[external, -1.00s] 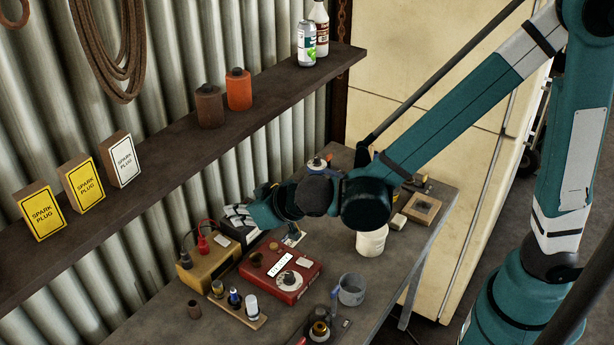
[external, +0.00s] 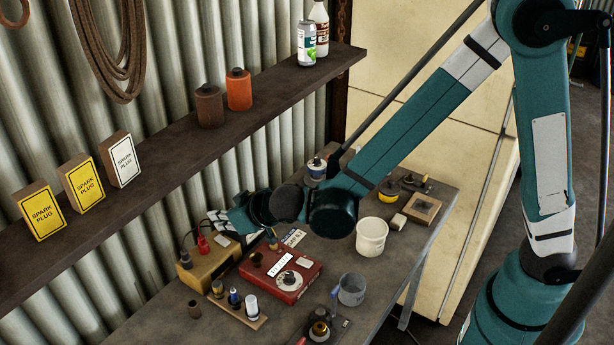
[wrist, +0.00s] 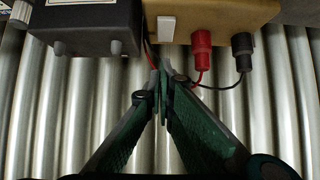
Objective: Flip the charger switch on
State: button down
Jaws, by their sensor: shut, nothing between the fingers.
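My gripper (wrist: 160,88) is shut and empty in the wrist view, its fingertips together in front of the corrugated wall, close to the boxes' edges. A dark box (wrist: 85,22) with small grey knobs or toggles is at the top left. A tan box (wrist: 215,18) with a white rectangular piece (wrist: 166,28), a red terminal and a black terminal is beside it. In the external view the tan box (external: 205,264) stands by the wall, and my wrist hides much of what is behind it. I cannot tell which part is the charger switch.
A red box (external: 306,281) with a dial and a label too small to read sits mid-bench. A white tub (external: 371,238), a grey cup (external: 352,290) and a strip holding small bottles (external: 250,313) stand around it. A shelf (external: 180,155) runs above along the wall.

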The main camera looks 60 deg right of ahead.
aim_at(226, 240)
jog(key=shift+w+f, duration=0.2)
jog(key=shift+f, duration=1.5)
jog(key=shift+w+f+g, duration=0.1)
jog(key=shift+f+g, duration=0.1)
jog(key=shift+g, duration=0.1)
jog(key=shift+s, duration=0.2)
jog(key=shift+s+b, duration=0.3)
jog(key=shift+s, duration=0.25)
jog(key=shift+r, duration=0.1)
